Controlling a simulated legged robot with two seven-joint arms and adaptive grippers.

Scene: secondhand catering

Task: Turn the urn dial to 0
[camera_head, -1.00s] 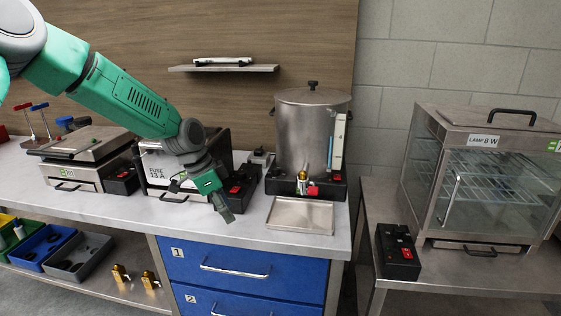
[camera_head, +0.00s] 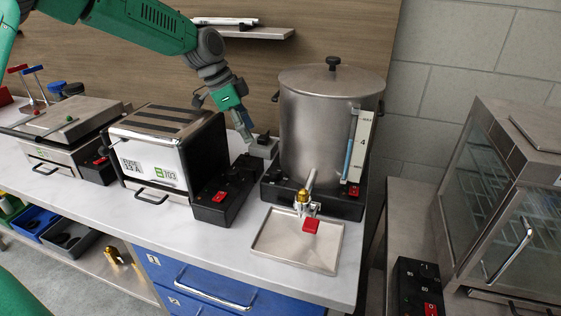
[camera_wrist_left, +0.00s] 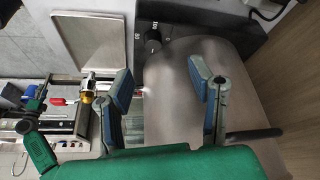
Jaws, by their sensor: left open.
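The urn (camera_head: 318,130) is a steel cylinder with a lid on a black base (camera_head: 345,205) at the back right of the counter. Its tap has a red lever (camera_head: 311,226) over a tray. A black dial (camera_wrist_left: 153,38) with numbers beside it shows on a dark panel in the left wrist view; its exact setting is too small to read. My left gripper (camera_head: 246,130) is left of the urn, above the gap between it and the toaster. In the left wrist view its two fingers (camera_wrist_left: 166,92) are apart and empty, with the dial beyond them. My right gripper is not visible.
The toaster (camera_head: 155,150) with its black control box (camera_head: 222,195) stands left of the urn. The drip tray (camera_head: 290,240) lies in front. A glass cabinet (camera_head: 510,200) stands at right. The front counter strip is clear.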

